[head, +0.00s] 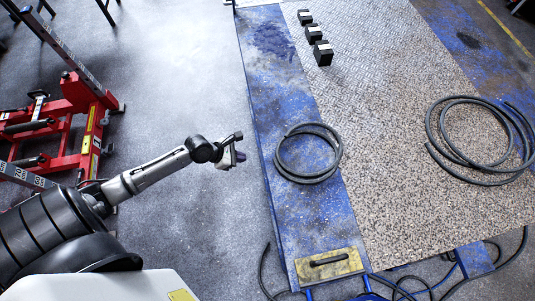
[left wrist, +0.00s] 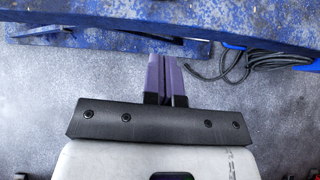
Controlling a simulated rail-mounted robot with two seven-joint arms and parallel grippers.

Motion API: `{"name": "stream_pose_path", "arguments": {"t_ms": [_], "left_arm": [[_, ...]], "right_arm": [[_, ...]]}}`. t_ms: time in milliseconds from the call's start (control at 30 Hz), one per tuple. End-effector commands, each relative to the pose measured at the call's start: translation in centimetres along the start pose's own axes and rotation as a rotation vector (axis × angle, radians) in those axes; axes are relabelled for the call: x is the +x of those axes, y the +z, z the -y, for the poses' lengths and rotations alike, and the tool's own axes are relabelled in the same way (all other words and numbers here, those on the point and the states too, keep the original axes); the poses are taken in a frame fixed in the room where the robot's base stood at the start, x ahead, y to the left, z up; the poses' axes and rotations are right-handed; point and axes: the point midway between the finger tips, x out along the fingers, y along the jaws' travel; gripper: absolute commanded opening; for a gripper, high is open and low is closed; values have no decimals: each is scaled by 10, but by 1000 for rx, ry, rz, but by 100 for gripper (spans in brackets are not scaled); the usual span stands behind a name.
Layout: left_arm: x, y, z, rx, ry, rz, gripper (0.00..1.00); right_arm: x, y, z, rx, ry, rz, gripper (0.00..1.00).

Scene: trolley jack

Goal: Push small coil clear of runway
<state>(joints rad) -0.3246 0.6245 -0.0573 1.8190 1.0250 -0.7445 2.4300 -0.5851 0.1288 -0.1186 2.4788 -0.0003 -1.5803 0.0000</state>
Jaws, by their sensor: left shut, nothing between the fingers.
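The small coil (head: 281,153) is a dark hose loop lying on the blue runway (head: 320,215), near its middle in the head view. My left gripper (head: 240,157) is shut and empty. It is left of the coil, over the grey floor just outside the runway's left edge, apart from the coil. In the left wrist view the purple fingers (left wrist: 166,75) are together and point toward the blue runway side (left wrist: 120,18). The small coil is not visible in the left wrist view. My right gripper is not in view.
A larger coil (head: 433,125) lies on the speckled plate (head: 400,210) at right. Several black blocks (head: 322,53) stand on the plate's far part. A yellow plate with a handle (head: 330,267) is at the runway's near end. A red jack (head: 75,120) stands left.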

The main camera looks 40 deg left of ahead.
Motion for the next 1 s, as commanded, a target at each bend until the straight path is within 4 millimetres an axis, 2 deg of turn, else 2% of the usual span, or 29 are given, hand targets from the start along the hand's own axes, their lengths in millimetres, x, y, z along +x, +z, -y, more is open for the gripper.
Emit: {"name": "stream_pose_path", "arguments": {"t_ms": [233,667,800,1000], "left_arm": [[26,-4,-7,-59,8,11,0],[105,-3,-7,-54,8,10,0],[116,12,-8,-52,8,11,0],[127,22,-9,-53,8,8,0]], "right_arm": [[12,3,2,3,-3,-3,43],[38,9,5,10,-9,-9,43],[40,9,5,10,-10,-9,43],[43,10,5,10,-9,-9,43]]}}
